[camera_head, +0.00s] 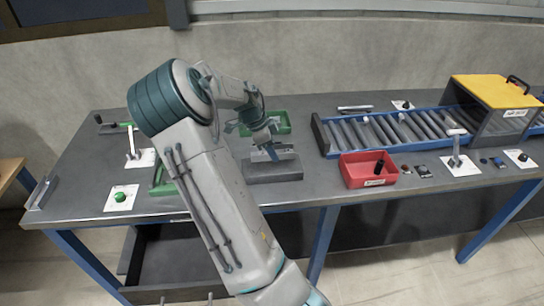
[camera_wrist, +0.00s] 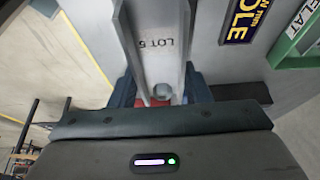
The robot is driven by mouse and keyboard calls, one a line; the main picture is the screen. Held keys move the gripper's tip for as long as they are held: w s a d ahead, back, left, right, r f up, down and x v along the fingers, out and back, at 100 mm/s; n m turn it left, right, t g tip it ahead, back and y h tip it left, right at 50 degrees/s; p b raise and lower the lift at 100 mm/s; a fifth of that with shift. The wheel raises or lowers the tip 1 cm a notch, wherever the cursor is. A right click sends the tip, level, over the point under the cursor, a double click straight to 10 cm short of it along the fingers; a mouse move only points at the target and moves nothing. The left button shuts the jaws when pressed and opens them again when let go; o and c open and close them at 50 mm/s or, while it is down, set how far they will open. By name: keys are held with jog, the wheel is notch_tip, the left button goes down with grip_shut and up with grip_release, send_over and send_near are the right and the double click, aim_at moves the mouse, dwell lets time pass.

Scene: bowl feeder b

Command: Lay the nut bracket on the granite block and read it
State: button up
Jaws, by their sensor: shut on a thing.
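My gripper (camera_head: 268,143) is low over the granite block (camera_head: 274,174), a dark grey slab near the front middle of the bench. It is shut on the nut bracket (camera_head: 270,154), a light grey piece at the block's top. I cannot tell whether the bracket touches the block.
A green tray (camera_head: 283,116) lies behind the block. A red bin (camera_head: 345,172) with a black item stands to its right. A roller conveyor (camera_head: 385,130) leads to a yellow-topped machine (camera_head: 497,91). A green button (camera_head: 120,197) is at left. In the wrist view a "FLAT" label (camera_wrist: 306,17) shows.

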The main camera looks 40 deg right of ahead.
aim_at(272, 165)
jog(key=shift+f+p, duration=0.4)
jog(key=shift+f, duration=1.6)
jog(key=shift+f, duration=0.15)
jog(key=o, duration=1)
jog(key=shift+o, duration=0.2)
